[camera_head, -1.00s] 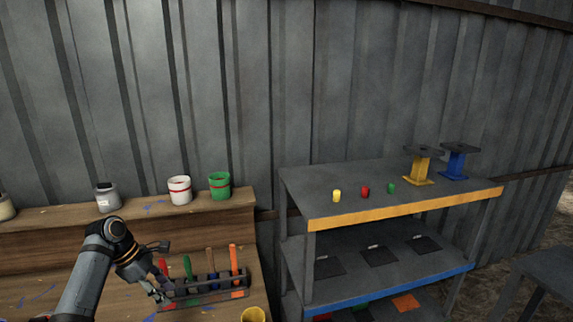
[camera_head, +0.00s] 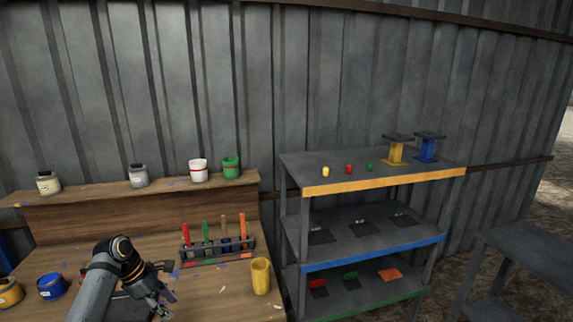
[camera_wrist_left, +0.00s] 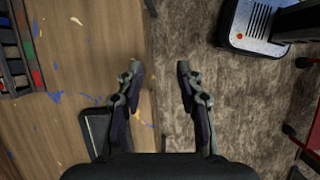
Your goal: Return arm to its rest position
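My left arm comes in at the lower left of the head view. Its gripper (camera_head: 163,294) is over the front part of the wooden workbench (camera_head: 215,290), apart from the tool rack. In the left wrist view the two fingers (camera_wrist_left: 158,75) are spread with nothing between them, above the bench's edge and the floor. The tool rack (camera_head: 218,252) stands on the bench and holds upright tools with red, green, brown and orange handles. Part of the rack also shows at the left of the wrist view (camera_wrist_left: 14,60). My right gripper is not in view.
A yellow cup (camera_head: 260,277) stands right of the gripper. Paint cans, including a green one (camera_head: 231,167), line the raised shelf; blue (camera_head: 52,286) and yellow ones stand lower left. A metal shelf unit (camera_head: 375,255) is at right. A dark flat object (camera_wrist_left: 98,130) lies below the left finger.

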